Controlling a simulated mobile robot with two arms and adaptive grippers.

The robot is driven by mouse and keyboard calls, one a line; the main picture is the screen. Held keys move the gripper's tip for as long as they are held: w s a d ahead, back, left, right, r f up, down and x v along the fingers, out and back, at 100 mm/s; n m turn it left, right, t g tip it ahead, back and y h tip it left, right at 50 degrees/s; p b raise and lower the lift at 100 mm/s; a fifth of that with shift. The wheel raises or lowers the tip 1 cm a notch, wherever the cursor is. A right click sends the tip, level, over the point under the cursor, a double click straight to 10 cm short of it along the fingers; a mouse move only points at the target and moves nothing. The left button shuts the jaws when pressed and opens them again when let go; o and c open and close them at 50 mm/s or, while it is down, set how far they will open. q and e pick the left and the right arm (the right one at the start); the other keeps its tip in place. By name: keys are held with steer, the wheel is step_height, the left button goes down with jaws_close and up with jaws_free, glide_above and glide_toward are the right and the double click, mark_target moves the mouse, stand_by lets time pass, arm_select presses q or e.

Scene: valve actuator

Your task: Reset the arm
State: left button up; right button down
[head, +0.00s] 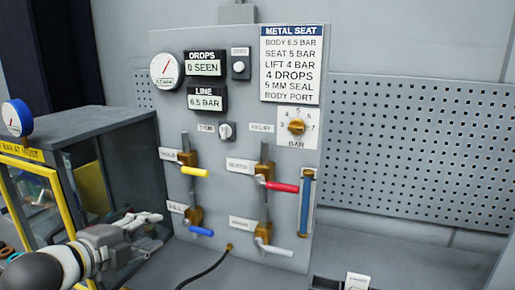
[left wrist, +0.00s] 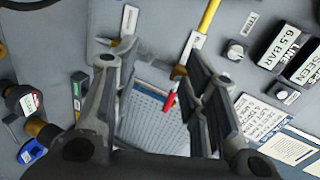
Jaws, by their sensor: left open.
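My left gripper (head: 152,226) is in front of the glass-sided cabinet, left of the grey valve panel (head: 225,120), and apart from the panel's levers. In the left wrist view its two fingers (left wrist: 155,68) are spread, with nothing between them. The panel has a yellow lever (head: 195,172), a blue lever (head: 201,232), a red lever (head: 282,187) and a white lever (head: 275,249). A selector knob (head: 296,127) sits under the "METAL SEAT" card (head: 291,65). My right gripper is in neither view.
The dark cabinet (head: 90,125) with a yellow frame and a blue-rimmed gauge (head: 17,118) stands close on the left. A black cable (head: 208,268) hangs from the panel's lower edge. A perforated board (head: 420,150) covers the wall on the right. The bench right of the panel is mostly clear.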

arm_select(q)
steer(key=s+d+f+n+g+y, duration=0.1)
steer(key=s+d+f+n+g, duration=0.25)
steer(key=f, duration=0.55)
steer(key=s+d+f+n+y, duration=0.1)
steer(key=s+d+f+n, duration=0.1)
steer(key=s+f+n, duration=0.6)
steer(key=s+a+f+n+g+y, duration=0.25)
steer(key=s+f+n+g, duration=0.4)
steer(key=s+f, duration=0.95)
steer(key=s+f+g+b, duration=0.1)
steer(key=s+f+b, duration=0.2)
steer(key=f, duration=2.6)
steer(key=s+a+f+g+b, duration=0.1)
steer(key=s+a+f+b, duration=0.1)
steer(key=s+f, duration=1.5)
steer(key=shift+a+f+n, duration=0.3)
steer(key=shift+a+f, duration=0.1)
steer(key=shift+a, duration=0.05)
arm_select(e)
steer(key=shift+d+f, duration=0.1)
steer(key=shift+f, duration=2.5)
